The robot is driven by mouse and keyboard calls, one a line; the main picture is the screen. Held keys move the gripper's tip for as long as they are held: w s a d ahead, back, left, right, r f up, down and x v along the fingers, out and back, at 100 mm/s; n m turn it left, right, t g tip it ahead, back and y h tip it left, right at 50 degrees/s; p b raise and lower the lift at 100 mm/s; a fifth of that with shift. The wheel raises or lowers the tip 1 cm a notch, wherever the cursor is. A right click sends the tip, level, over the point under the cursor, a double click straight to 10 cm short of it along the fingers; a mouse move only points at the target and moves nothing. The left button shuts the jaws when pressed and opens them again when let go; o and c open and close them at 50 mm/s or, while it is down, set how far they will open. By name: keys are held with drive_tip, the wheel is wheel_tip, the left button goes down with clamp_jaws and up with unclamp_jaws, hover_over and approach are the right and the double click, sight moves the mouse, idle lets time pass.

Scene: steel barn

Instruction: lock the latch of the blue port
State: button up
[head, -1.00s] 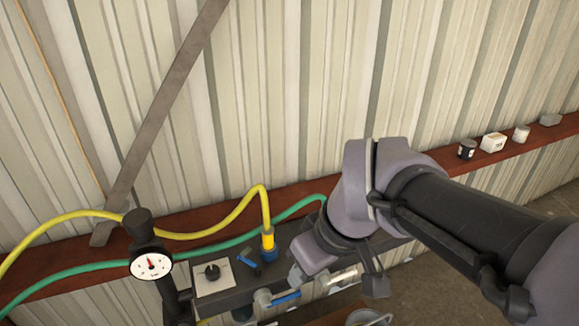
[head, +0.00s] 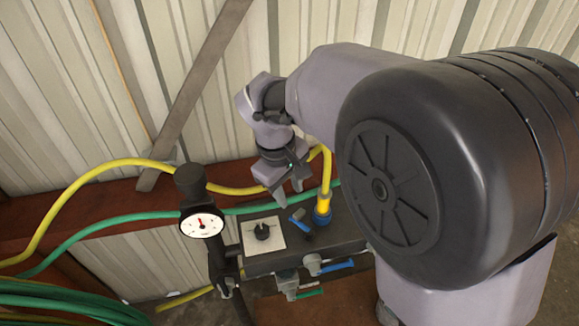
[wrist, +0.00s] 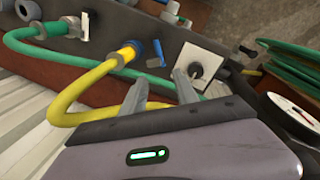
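The blue port (head: 322,216) is a blue collar on top of the dark manifold (head: 345,236), with the yellow hose's end (head: 324,196) standing upright in it. The collar also shows in the wrist view (wrist: 128,52). A small blue lever, seemingly its latch (head: 298,215), sits just left of the port and sticks up at a slant; it shows in the wrist view too (wrist: 159,50). My gripper (head: 289,190) hangs above and behind the latch, fingers apart, nothing between them. In the wrist view its fingertips (wrist: 160,80) lie short of the latch and knob.
A black knob on a white plate (head: 277,241) is left of the latch. A pressure gauge (head: 202,222) stands further left. Blue-handled (head: 336,266) and green-handled (head: 309,293) valves project from the manifold's front. The green hose (head: 130,217) and corrugated wall (head: 120,70) are behind.

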sight(295, 219)
drive_tip(key=f+b, duration=0.1)
drive_tip(key=f, duration=0.3)
drive_tip(key=w+d+f+b, duration=0.1)
drive_tip(key=f, duration=0.3)
drive_tip(key=w+f+b, duration=0.1)
drive_tip(key=f+b, duration=0.1)
drive_tip(key=f, duration=0.2)
drive_tip(key=shift+d, duration=0.25)
clamp_jaws()
